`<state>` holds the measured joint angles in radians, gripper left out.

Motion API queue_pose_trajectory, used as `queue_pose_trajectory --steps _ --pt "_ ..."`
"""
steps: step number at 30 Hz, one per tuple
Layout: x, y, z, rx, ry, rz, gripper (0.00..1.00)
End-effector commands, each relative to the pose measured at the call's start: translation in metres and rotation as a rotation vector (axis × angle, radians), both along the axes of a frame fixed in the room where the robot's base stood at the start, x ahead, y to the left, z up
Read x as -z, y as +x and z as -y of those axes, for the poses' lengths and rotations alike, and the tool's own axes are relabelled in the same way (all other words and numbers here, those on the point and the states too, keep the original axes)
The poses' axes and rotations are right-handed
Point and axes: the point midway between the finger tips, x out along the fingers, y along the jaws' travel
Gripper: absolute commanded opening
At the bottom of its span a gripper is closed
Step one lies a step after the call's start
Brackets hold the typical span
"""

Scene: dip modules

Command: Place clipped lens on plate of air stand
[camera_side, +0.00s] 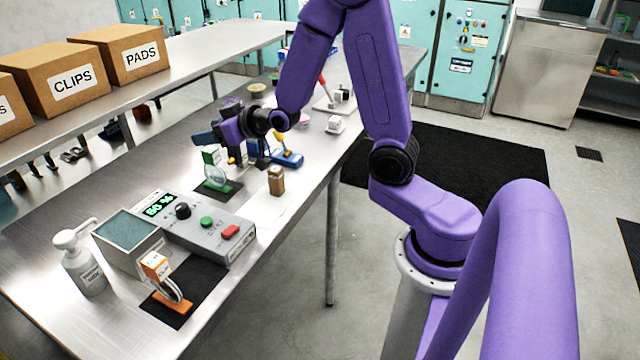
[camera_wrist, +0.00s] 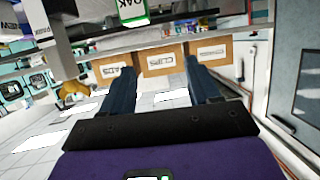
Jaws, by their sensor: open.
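A round clear lens (camera_side: 216,176) with a green-and-white clip stands upright on a green foot on a dark mat in the side view. A second lens (camera_side: 172,290) with an orange-and-white clip stands on an orange foot on the near mat. My gripper (camera_side: 208,136) is open, just behind the green-clipped lens and apart from it. In the wrist view my gripper (camera_wrist: 160,68) shows two spread blue fingers with nothing between them. A green-edged tag (camera_wrist: 133,12) reading OAK shows at the top there. I cannot tell which item is the air stand or its plate.
A brown block (camera_side: 276,181) and a blue tool (camera_side: 287,158) lie right of my gripper. Cartons (camera_side: 70,78) line the shelf.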

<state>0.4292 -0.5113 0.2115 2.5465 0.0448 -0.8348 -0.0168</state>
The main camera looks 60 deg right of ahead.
Motion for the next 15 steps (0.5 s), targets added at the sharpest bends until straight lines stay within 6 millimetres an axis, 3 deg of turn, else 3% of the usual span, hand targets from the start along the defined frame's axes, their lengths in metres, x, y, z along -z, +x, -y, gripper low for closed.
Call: queue_pose_trajectory --steps 4,8,15 --pt "0.009 -0.022 -0.042 -0.132 -0.012 -0.130 0.61" --pt "0.019 -0.057 -0.078 -0.267 -0.045 -0.277 0.61" --pt "0.032 -0.142 -0.122 -0.501 -0.158 -0.536 0.61"
